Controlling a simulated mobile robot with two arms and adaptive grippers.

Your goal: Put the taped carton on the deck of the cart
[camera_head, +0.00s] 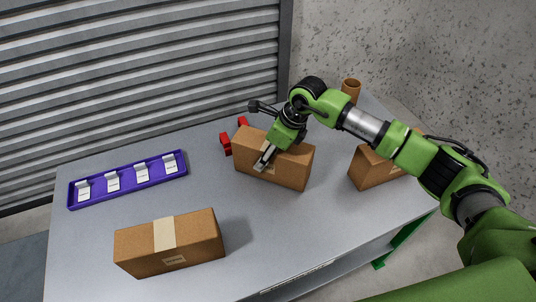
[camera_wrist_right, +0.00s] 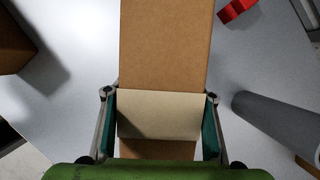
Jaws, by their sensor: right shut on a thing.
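My right gripper (camera_head: 265,158) is shut on a brown taped carton (camera_head: 288,168) near the middle of the grey table. In the right wrist view, the fingers (camera_wrist_right: 160,125) stand on either side of this carton (camera_wrist_right: 165,45), across its pale tape band (camera_wrist_right: 160,114). The carton looks to be on or very near the tabletop; I cannot tell which. A second taped carton (camera_head: 190,247) lies at the table's front left, clear of the gripper. I cannot make out a cart deck. My left gripper is not in view.
The grey table (camera_head: 110,215) bears a purple tray (camera_head: 127,181) with white labelled pieces, red parts (camera_head: 226,144) behind the held carton, a cardboard tube (camera_head: 351,88) at the back, and a third carton (camera_head: 372,170) partly behind my arm. The table between tray and front carton is clear.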

